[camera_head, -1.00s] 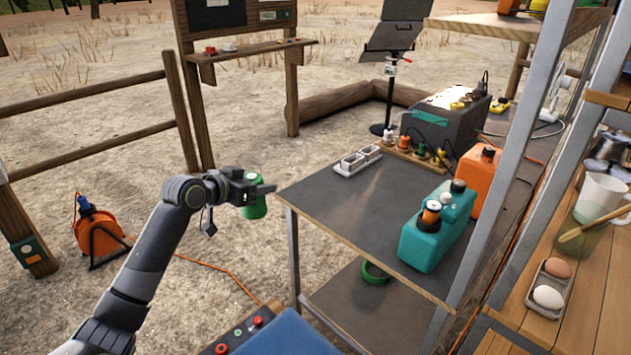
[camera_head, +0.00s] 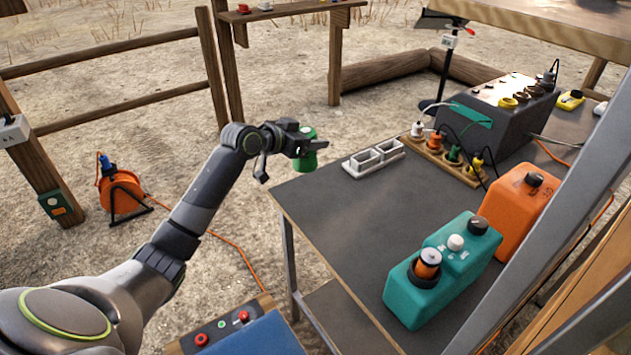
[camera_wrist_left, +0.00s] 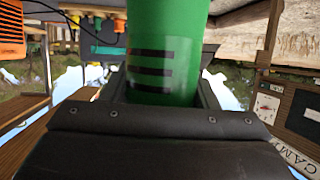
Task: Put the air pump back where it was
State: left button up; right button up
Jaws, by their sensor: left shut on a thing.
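My left gripper (camera_head: 312,145) is shut on a green cylinder (camera_head: 304,160), probably the air pump, though I cannot be sure. It holds it at the left end of the dark-topped table (camera_head: 335,225), apparently above the surface. In the left wrist view the green cylinder (camera_wrist_left: 168,45) has dark stripes and fills the space between the fingers. A white two-opening holder (camera_head: 373,158) is on the table, right of the gripper. A teal box (camera_head: 420,300) bears an orange, black-collared part (camera_head: 428,264). My right gripper is not in view.
An orange box (camera_head: 517,212) stands beside the teal one. A wooden strip with several coloured plugs (camera_head: 455,168) and a dark console (camera_head: 500,125) are at the back. The table's front left is bare. A grey post (camera_head: 560,235) crosses the right side.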

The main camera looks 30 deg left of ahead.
pick_arm(q)
notch_tip(320, 180, down, 4)
jog(key=shift+s+r, duration=0.1)
jog(key=shift+s, duration=0.05)
notch_tip(320, 180, down, 5)
jog(key=shift+f, duration=0.15)
jog(key=shift+f+b, duration=0.1)
jog(key=shift+b, duration=0.3)
jog(key=o, duration=1.3)
jog(key=shift+c, duration=0.2)
